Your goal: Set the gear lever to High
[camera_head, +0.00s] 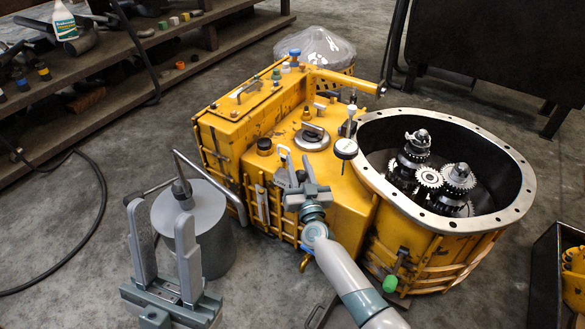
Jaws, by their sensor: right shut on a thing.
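The yellow transmission housing (225,135) stands on the floor in the middle, its round gear case open on the right. My right gripper (292,165) is at the near side of the housing, in front of its top cover. It is shut on what seems to be the gear lever; the held part is mostly hidden by the fingers, and I cannot read its setting.
A grey cylinder (211,232) with bent bars stands behind my left gripper. Metal gears (429,177) sit inside the flanged case (510,180). A wooden shelf (110,60) with tools is at upper left, a dark bin (546,265) at right. Floor on the left is mostly clear.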

